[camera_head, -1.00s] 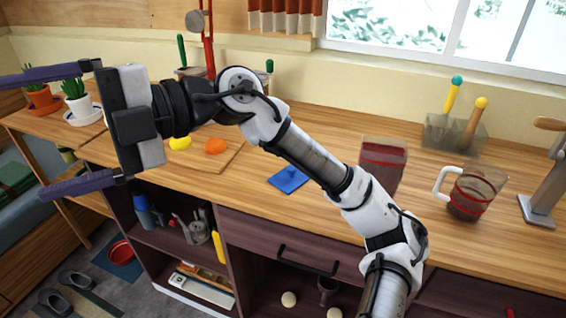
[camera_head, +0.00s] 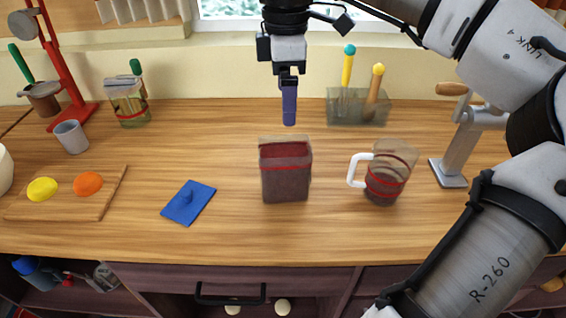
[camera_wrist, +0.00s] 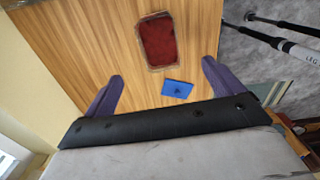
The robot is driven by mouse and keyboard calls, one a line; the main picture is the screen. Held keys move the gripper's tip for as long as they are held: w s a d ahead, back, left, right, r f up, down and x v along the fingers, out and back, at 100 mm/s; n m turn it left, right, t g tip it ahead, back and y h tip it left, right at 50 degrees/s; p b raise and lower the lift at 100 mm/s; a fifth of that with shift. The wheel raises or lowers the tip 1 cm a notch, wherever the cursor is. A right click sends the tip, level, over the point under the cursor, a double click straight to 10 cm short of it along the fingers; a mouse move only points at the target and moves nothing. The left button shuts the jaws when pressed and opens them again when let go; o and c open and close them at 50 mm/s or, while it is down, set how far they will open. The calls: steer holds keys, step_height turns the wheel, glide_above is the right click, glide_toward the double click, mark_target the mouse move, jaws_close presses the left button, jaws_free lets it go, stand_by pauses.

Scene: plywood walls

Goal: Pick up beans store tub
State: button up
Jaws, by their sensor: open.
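The beans store tub (camera_head: 285,180) looks like a clear, squarish tub with dark red-brown contents and a red band. It stands upright and open-topped on the wooden counter, and the wrist view shows it from above (camera_wrist: 160,42). My gripper (camera_head: 289,122) hangs above the tub, fingers down, seen edge-on in the head view. In the wrist view my gripper (camera_wrist: 163,69) is open and empty, with the tub beyond and between its fingertips, apart from both.
A blue lid (camera_head: 188,203) lies left of the tub. A measuring jug (camera_head: 388,178) with a white handle stands close on its right. A holder with tools (camera_head: 357,110) is behind. A cutting board (camera_head: 98,203) is at left. The counter's front is clear.

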steer(key=p, duration=0.1)
glide_toward(285, 149)
steer(key=s+f, duration=0.2)
steer(key=s, duration=0.2)
steer(key=shift+w+f+p, duration=0.15)
steer(key=shift+f+p, duration=0.55)
steer(key=shift+f, duration=0.6)
steer(key=shift+w+f+p, duration=0.15)
steer(key=shift+f+p, duration=0.5)
steer(key=shift+f, duration=0.6)
jaws_close()
